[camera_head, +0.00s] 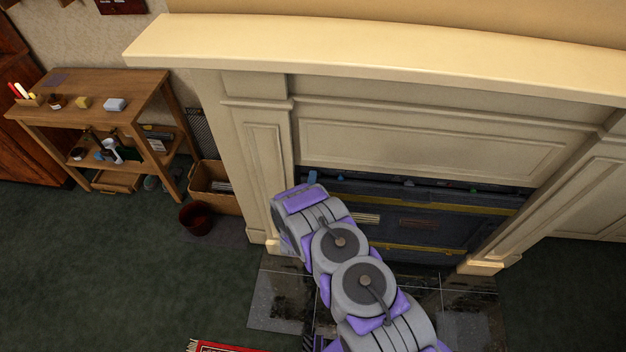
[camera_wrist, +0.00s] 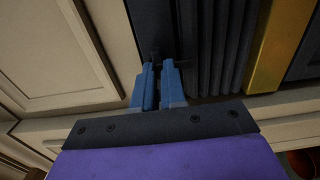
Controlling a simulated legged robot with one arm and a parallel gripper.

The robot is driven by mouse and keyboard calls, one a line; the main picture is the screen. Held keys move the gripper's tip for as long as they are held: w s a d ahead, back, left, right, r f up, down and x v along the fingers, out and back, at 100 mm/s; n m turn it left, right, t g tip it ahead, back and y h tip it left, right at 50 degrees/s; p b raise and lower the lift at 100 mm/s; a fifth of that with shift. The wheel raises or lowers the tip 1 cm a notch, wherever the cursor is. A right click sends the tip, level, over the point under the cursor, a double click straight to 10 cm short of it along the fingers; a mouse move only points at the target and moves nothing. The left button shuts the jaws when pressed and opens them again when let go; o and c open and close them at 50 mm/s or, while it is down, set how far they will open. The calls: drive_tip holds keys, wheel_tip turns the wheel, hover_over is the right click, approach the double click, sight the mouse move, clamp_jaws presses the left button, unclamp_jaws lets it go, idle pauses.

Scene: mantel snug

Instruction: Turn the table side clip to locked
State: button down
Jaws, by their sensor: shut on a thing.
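My gripper (camera_wrist: 158,68) shows in the wrist view as two blue fingers close together, shut on a small dark clip (camera_wrist: 155,56). Only a little of the clip shows past the fingertips, against a dark upright surface, and its exact turn cannot be told. In the head view my gripper (camera_head: 312,177) is a small blue tip at the upper left of the fireplace opening. My arm hides much of that side, and the clip cannot be made out there. A dark blue-grey body with yellow bands (camera_head: 455,208) fills the opening.
The cream mantel (camera_head: 400,60) frames the opening above and at both sides, close to my gripper. A wooden side table (camera_head: 140,88) with small items, a cardboard box (camera_head: 215,185) and a dark red bin (camera_head: 196,218) stand at the left. Green carpet at lower left is mostly clear.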

drive_tip(key=shift+a, duration=0.3)
drive_tip(key=c, duration=1.2)
unclamp_jaws()
drive_tip(key=shift+a+f, duration=0.1)
drive_tip(key=shift+a, duration=0.05)
drive_tip(key=shift+s+d, duration=0.15)
drive_tip(key=shift+d, duration=0.15)
drive_tip(key=s+a+p, duration=0.1)
drive_tip(key=s+p, duration=0.2)
drive_tip(key=s, duration=1.4)
